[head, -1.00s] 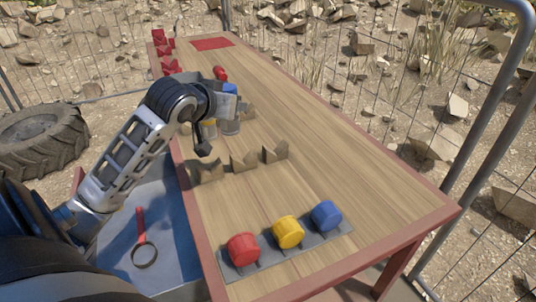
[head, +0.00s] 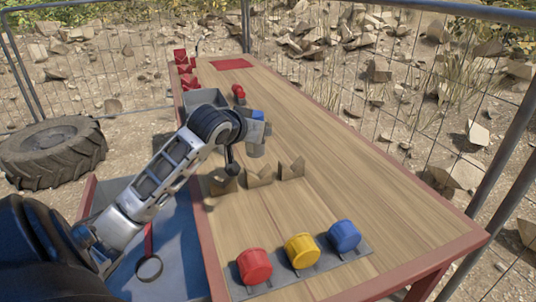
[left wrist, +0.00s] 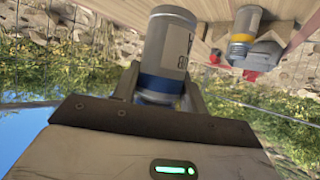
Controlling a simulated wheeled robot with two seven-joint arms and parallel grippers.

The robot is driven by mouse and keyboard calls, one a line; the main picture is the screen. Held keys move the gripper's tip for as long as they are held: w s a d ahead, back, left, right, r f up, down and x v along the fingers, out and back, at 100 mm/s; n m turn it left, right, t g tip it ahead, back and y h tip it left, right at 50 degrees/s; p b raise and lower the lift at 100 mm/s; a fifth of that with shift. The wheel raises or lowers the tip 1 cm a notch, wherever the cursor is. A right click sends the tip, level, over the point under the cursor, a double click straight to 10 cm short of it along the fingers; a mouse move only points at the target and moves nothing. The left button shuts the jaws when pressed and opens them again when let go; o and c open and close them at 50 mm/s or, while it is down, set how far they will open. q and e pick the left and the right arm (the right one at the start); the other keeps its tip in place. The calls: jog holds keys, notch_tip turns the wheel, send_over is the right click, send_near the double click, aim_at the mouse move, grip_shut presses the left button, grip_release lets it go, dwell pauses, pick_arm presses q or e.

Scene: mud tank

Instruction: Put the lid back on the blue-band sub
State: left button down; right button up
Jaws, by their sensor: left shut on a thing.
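My left gripper (head: 256,128) is shut on the blue-band sub (head: 257,149), a grey cylinder held upright above the table. In the left wrist view the sub (left wrist: 168,48) shows its grey body and dark lettering, with the blue band between the fingers (left wrist: 160,92). The blue lid (head: 344,235) lies at the right end of a grey rack (head: 318,270), beside the yellow lid (head: 301,250) and the red lid (head: 254,267). My right gripper is not in view.
Three wooden V cradles (head: 258,176) stand empty below the held sub. A yellow-band sub (left wrist: 241,40) shows in the left wrist view. The table's right side is clear.

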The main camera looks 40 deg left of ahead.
pick_arm(q)
jog(key=s+f+x, duration=0.1)
jog(key=f+x, duration=0.1)
jog(key=x, duration=0.9)
jog(key=shift+a+b, duration=0.2)
jog(key=shift+b, duration=0.1)
jog(key=shift+w+f, duration=0.2)
jog(key=shift+f, duration=1.65)
jog(key=shift+f, duration=0.15)
jog(key=c, duration=0.8)
grip_release()
jog(key=shift+f, duration=0.1)
jog(key=shift+o, duration=0.2)
